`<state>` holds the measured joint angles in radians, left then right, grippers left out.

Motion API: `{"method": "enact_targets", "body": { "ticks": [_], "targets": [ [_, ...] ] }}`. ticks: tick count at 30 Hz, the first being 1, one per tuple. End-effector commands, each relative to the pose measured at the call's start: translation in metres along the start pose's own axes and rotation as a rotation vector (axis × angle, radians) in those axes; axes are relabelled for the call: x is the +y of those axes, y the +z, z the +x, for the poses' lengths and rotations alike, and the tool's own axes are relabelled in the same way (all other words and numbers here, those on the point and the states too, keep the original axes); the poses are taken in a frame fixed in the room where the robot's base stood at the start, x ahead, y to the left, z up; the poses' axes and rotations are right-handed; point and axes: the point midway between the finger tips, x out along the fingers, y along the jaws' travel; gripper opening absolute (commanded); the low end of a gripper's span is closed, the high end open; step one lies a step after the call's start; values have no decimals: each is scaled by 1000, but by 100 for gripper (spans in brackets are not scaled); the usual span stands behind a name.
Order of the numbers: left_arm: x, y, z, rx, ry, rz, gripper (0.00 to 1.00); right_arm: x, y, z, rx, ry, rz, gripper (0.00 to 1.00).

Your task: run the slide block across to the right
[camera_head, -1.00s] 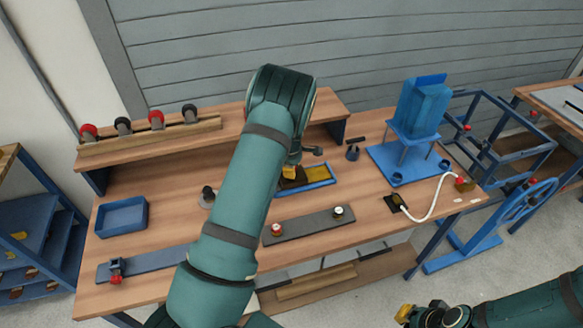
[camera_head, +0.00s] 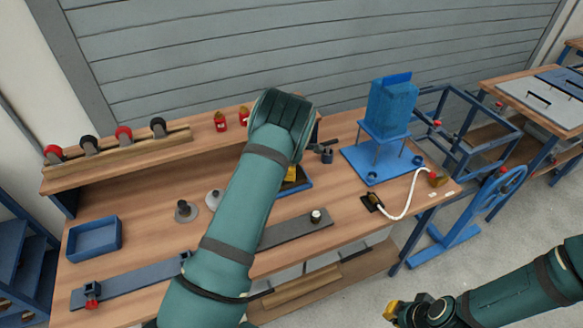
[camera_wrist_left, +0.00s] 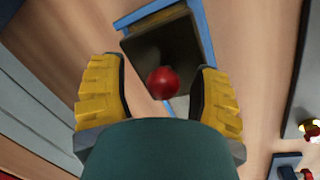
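The slide block, dark with a round red knob, shows in the left wrist view (camera_wrist_left: 165,45). It sits in a blue-edged track (camera_wrist_left: 150,12), which the head view shows at the bench's middle (camera_head: 297,188). My left gripper's yellow fingers (camera_wrist_left: 160,82) stand apart on either side of the knob, with gaps visible at both sides. In the head view, my left forearm hides the block and most of this gripper; only a yellow bit (camera_head: 292,174) shows. My right gripper (camera_head: 392,311) is low at the right, off the bench; its finger gap is unclear.
A blue stand with a blue hopper (camera_head: 390,105) and a white cable (camera_head: 408,205) are right of the track. A dark rail with a pale knob (camera_head: 300,228) lies in front. A blue bin (camera_head: 95,238) is at left. A shelf (camera_head: 130,155) carries rollers behind.

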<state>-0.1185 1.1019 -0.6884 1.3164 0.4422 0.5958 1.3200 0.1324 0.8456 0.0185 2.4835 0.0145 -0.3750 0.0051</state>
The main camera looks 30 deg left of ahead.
Motion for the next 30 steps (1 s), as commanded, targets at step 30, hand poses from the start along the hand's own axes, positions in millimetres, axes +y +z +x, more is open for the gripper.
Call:
{"method": "enact_targets", "body": {
  "ticks": [30],
  "targets": [
    [0, 0, -118, 0, -1, 1, 63, 0, 0, 0, 0, 0, 0, 0]
  ]
}}
